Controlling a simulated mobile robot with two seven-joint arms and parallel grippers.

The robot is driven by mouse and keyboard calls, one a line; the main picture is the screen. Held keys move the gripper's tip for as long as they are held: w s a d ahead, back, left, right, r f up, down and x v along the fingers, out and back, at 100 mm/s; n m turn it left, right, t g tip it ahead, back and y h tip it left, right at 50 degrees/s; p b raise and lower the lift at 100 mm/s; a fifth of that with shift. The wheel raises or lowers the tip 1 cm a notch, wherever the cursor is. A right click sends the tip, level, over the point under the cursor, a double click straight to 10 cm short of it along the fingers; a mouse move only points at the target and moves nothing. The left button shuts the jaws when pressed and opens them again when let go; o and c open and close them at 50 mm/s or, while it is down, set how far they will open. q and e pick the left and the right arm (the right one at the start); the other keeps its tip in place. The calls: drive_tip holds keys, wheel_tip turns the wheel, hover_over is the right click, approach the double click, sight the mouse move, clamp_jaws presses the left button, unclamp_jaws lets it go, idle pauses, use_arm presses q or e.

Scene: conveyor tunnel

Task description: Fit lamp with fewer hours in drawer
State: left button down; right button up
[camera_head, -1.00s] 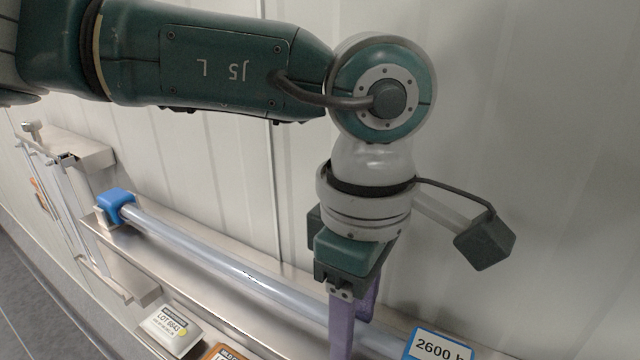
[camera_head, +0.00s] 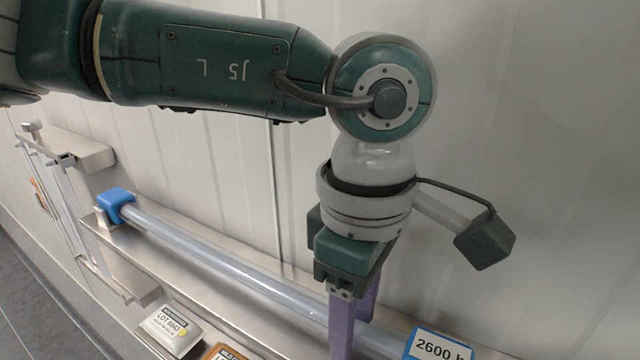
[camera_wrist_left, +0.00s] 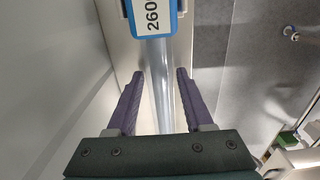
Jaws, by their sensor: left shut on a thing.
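A long clear lamp tube (camera_head: 235,268) with a blue end cap (camera_head: 116,203) lies along a metal shelf. A blue-edged tag reading "2600 h" (camera_head: 438,346) is near its right end; the tag also shows in the left wrist view (camera_wrist_left: 153,16), cut off to "260". My left gripper (camera_head: 352,325) points down at the tube with its purple fingers. The tube still lies along the shelf. My right gripper is out of view. No second lamp is clearly seen.
The metal shelf (camera_head: 165,258) runs along a pale panelled wall (camera_head: 530,150). A box labelled "LOT 6843" (camera_head: 170,330) and an orange-edged item (camera_head: 222,352) are at its front. A metal rail frame (camera_head: 75,215) stands at the left, with grey floor beyond.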

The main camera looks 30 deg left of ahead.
use_arm(q)
drive_tip(key=shift+r+p, duration=0.85)
drive_tip(key=shift+r, duration=0.7)
drive_tip(key=shift+r+p, duration=0.85)
drive_tip(key=shift+r, duration=0.7)
